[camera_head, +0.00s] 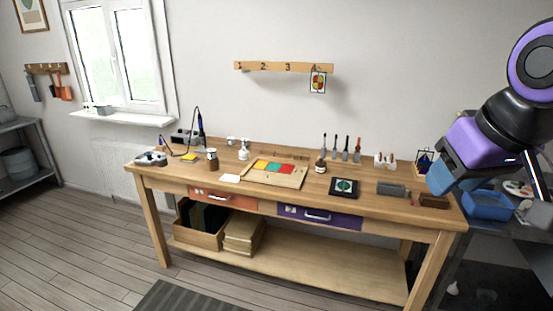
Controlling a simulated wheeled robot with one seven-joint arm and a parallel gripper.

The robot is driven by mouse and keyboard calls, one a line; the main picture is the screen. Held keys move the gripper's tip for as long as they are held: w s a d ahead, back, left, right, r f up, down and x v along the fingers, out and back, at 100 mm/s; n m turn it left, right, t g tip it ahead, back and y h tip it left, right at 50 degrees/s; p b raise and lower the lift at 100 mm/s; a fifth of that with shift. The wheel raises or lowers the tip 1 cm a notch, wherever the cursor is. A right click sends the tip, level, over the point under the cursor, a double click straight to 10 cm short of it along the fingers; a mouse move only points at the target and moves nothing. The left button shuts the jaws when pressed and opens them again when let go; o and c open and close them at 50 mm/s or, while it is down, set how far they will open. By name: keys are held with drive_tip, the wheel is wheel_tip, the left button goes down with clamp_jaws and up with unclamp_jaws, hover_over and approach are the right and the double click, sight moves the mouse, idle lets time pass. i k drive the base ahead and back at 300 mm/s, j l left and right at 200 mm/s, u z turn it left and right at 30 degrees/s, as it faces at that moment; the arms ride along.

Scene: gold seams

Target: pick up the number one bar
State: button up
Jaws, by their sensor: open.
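I cannot make out a bar marked with a number one. A wooden rail (285,67) on the back wall carries small dark numbers; 2 and 3 are readable, and the mark at its left end is unclear. A small grey block (391,188) and a brown block (433,201) lie at the right end of the workbench, with no readable number. My gripper (488,180) is at the right edge of the view, open, pointing down beyond the bench's right end. It appears empty and apart from the bench items.
The wooden workbench (215,186) holds a board with coloured panels (276,176), a dark pattern tile (344,187), a bottle (320,164) and several upright tools. A blue tray (488,207) stands right of the bench. A patterned panel (318,81) hangs below the rail. Floor in front is open.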

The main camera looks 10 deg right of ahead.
sight(285, 154)
drive_tip(key=i+j+z, duration=0.15)
drive_tip(key=i+j, duration=0.15)
drive_tip(key=i, duration=0.15)
drive_tip(key=i+j+z, duration=0.15)
drive_tip(key=i+j, duration=0.25)
drive_tip(key=i+j+z, duration=0.15)
drive_tip(key=i+j, duration=0.25)
drive_tip(key=i+j+z, duration=0.15)
drive_tip(key=i+j, duration=0.3)
drive_tip(key=i+j+z, duration=0.15)
drive_tip(key=i+j, duration=0.25)
drive_tip(key=j, duration=0.15)
drive_tip(key=i+j+z, duration=0.15)
drive_tip(key=i+j, duration=0.15)
drive_tip(key=j, duration=0.25)
